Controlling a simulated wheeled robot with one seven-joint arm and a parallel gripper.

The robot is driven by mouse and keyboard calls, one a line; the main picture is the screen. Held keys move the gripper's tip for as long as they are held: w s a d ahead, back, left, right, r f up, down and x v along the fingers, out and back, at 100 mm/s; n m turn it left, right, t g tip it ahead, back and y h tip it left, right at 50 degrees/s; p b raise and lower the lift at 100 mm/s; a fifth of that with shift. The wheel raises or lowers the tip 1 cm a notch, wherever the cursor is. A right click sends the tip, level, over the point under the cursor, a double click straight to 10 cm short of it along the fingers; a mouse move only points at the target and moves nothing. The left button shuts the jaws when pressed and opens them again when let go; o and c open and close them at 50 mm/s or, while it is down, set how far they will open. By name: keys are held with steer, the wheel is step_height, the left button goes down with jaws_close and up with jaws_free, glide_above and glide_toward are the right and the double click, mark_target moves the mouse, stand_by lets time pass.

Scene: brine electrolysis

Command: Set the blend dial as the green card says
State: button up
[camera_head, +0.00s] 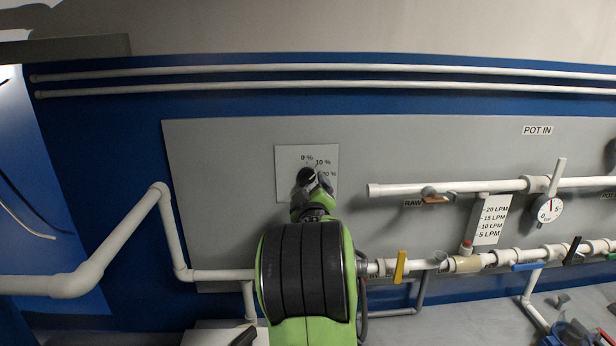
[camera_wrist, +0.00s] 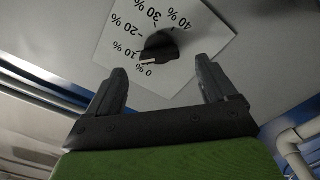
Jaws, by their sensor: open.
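The blend dial is a black knob (camera_wrist: 160,46) on a white scale plate (camera_wrist: 205,50), marked from 0 % to 40 % in the wrist view. Its pale pointer mark appears near the 0 % and 10 % labels; I cannot read it exactly. In the head view the knob (camera_head: 305,175) is partly hidden by my gripper (camera_head: 318,186). In the wrist view my gripper (camera_wrist: 161,68) is open, with its fingertips apart to either side just short of the knob and nothing between them. No green card is visible in either view.
A grey panel (camera_head: 230,150) carries the dial plate. The panel left of the dial is clear.

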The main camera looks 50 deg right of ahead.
mark_target(308, 181)
steer(key=p+x, duration=0.1)
steer(key=x, duration=0.3)
steer(key=shift+w+d+r, duration=0.1)
steer(key=shift+w+d, duration=0.05)
steer(key=shift+w, duration=0.05)
steer(key=c, duration=1.1)
steer(key=shift+o, duration=0.2)
steer(key=shift+b, duration=0.3)
steer(key=m+b, duration=0.1)
steer(key=b, duration=0.1)
steer(key=m+b, duration=0.2)
steer(key=b, duration=0.1)
steer(key=shift+s+f, duration=0.1)
steer(key=shift+f, duration=0.15)
steer(key=m+b, duration=0.4)
steer(key=m, duration=0.1)
steer(key=shift+r, duration=0.1)
steer(key=m+b, duration=0.3)
steer(key=m, duration=0.2)
steer(key=shift+r+m+b, duration=0.15)
steer(key=shift+m+b, duration=0.7)
steer(key=shift+m, duration=1.45)
